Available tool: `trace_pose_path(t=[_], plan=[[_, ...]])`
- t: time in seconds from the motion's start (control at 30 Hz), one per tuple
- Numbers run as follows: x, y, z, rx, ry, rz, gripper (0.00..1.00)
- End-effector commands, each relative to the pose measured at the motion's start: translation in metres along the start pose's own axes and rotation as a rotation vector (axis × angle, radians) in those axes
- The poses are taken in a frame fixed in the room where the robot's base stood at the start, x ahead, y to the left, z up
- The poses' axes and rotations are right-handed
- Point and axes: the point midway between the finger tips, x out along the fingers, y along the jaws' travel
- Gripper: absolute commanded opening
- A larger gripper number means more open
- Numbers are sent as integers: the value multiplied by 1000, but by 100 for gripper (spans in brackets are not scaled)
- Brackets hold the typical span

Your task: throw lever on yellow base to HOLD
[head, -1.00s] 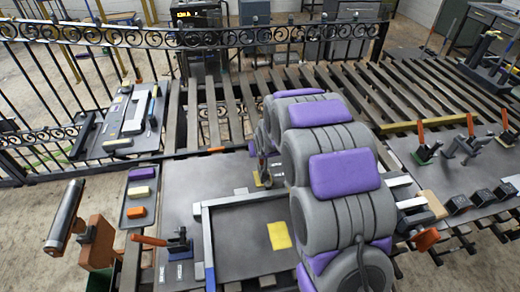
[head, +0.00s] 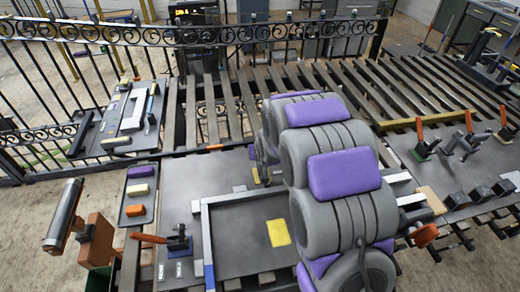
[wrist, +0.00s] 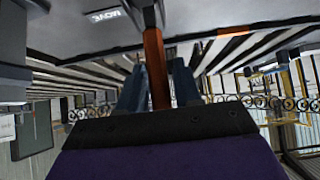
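The yellow base (head: 256,176) shows as a small patch on the dark panel in the head view, mostly hidden behind my grey and purple arm. In the wrist view, an orange lever handle (wrist: 157,65) runs from a dark metal part down between the two blue-grey fingers of my gripper (wrist: 158,82). One finger is on each side of the handle. Whether both fingers press on it is not clear. A label (wrist: 104,16) beside the lever appears upside down and reads like MOVE. The lever's pivot and any HOLD label are not readable.
More levers (head: 460,142) stand on the right panel. A grey frame (head: 207,222) and a yellow pad (head: 278,232) lie nearer. A black fence (head: 260,36) and slats (head: 330,85) lie beyond.

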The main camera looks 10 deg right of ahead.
Motion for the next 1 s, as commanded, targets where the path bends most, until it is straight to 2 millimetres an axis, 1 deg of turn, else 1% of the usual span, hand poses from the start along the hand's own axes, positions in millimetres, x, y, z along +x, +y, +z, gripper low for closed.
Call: trace_pose_path(t=[0.03, 0.1, 0.33, 0.47, 0.67, 1.0], plan=[[0, 0, 0, 0, 1, 0, 39], [0, 0, -1, 0, 2, 0, 45], [-1, 0, -2, 0, 4, 0, 45], [-8, 0, -3, 0, 6, 0, 45], [-35, 0, -2, 0, 3, 0, 45], [-90, 0, -3, 0, 5, 0, 45]])
